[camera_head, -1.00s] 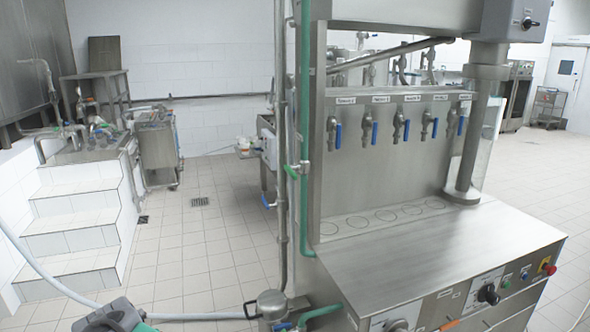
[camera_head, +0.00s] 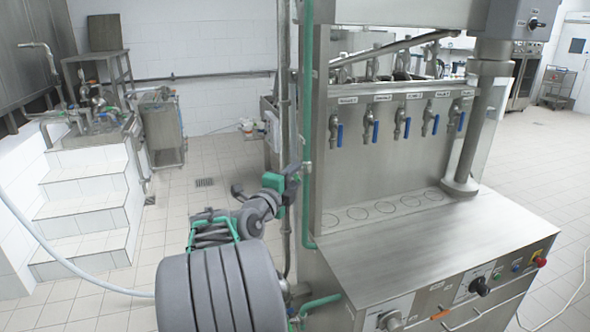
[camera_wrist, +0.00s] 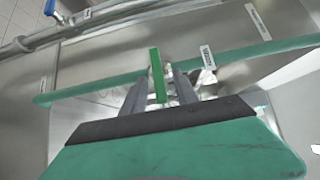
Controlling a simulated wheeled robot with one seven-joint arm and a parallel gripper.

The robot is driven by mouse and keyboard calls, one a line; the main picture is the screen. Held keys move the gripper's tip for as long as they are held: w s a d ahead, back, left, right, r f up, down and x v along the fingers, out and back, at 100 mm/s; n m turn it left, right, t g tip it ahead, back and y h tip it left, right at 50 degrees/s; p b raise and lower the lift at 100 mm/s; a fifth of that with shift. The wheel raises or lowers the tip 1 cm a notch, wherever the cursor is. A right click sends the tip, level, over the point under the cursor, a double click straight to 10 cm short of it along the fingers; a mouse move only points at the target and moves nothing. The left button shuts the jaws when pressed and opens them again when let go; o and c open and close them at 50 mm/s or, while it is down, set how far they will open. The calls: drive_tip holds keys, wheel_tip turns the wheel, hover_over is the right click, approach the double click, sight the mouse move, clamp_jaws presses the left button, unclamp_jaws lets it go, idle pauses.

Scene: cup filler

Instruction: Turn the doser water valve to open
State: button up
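A green valve handle (camera_wrist: 157,74) shows in the wrist view, standing roughly crosswise to a green pipe (camera_wrist: 100,88). A small label (camera_wrist: 208,57), too small to read, sits beside it. My gripper (camera_wrist: 158,90) is open, with one grey finger on each side of the handle and visible gaps. Whether the fingertips reach past the handle I cannot tell. In the head view my gripper (camera_head: 287,182) is up against the vertical green pipe (camera_head: 306,120) at the machine's left side and hides the handle.
The steel filling machine (camera_head: 430,235) stands right of my gripper, with several blue-handled taps and front knobs. A grey vertical pipe (camera_head: 284,90) runs close beside the green one. A blue handle (camera_wrist: 50,8) shows at the wrist view's top left.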

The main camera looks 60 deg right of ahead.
drive_tip(key=shift+d, duration=0.25)
drive_tip(key=shift+c, duration=0.4)
clamp_jaws()
idle(0.9)
